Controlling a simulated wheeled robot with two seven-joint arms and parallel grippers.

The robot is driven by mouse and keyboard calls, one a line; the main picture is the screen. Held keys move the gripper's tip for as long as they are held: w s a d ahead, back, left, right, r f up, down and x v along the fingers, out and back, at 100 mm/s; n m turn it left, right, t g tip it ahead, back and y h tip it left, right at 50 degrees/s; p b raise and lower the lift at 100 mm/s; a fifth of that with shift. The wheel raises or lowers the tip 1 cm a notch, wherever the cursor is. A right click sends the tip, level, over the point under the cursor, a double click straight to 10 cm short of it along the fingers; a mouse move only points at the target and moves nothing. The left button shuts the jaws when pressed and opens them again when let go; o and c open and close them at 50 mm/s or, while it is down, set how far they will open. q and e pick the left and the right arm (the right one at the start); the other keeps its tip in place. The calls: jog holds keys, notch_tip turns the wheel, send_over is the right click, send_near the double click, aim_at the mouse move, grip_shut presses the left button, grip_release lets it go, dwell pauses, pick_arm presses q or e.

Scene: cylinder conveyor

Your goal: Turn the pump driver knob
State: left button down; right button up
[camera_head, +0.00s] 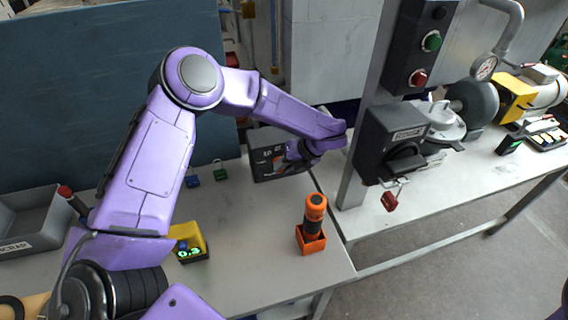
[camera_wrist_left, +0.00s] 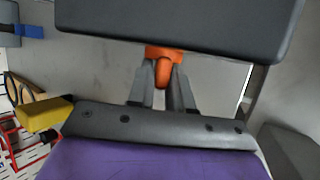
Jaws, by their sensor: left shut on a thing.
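The pump driver, a dark box (camera_head: 264,144) with small white display marks, stands at the back of the bench. My left gripper (camera_head: 290,154) is at the right part of its front face, with its jaws shut on what I take to be the knob. The fingers and wrist hide the knob in the head view. In the left wrist view a dark box edge (camera_wrist_left: 180,30) fills the top, and my left gripper's fingers (camera_wrist_left: 163,75) point at it. An orange shape (camera_wrist_left: 165,54) shows between and behind them; I cannot tell if they touch it. My right gripper is out of view.
A switch box (camera_head: 392,140) with a red padlock is close right of my gripper.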

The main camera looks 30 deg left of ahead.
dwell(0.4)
pick_arm(q)
jog(key=c, duration=1.1)
grip_release()
jog(key=shift+w+r, duration=0.1)
jog(key=shift+r, duration=0.3)
jog(key=s+d+r+b, duration=0.2)
jog(key=s+r, duration=0.2)
jog(key=s+d+r+b, duration=0.2)
jog(key=s+r, duration=0.2)
jog(key=s+d+r+b, duration=0.2)
jog(key=s+d+r, duration=0.1)
jog(key=s+r, duration=0.1)
jog(key=shift+s, duration=0.1)
jog(key=shift+r, duration=0.1)
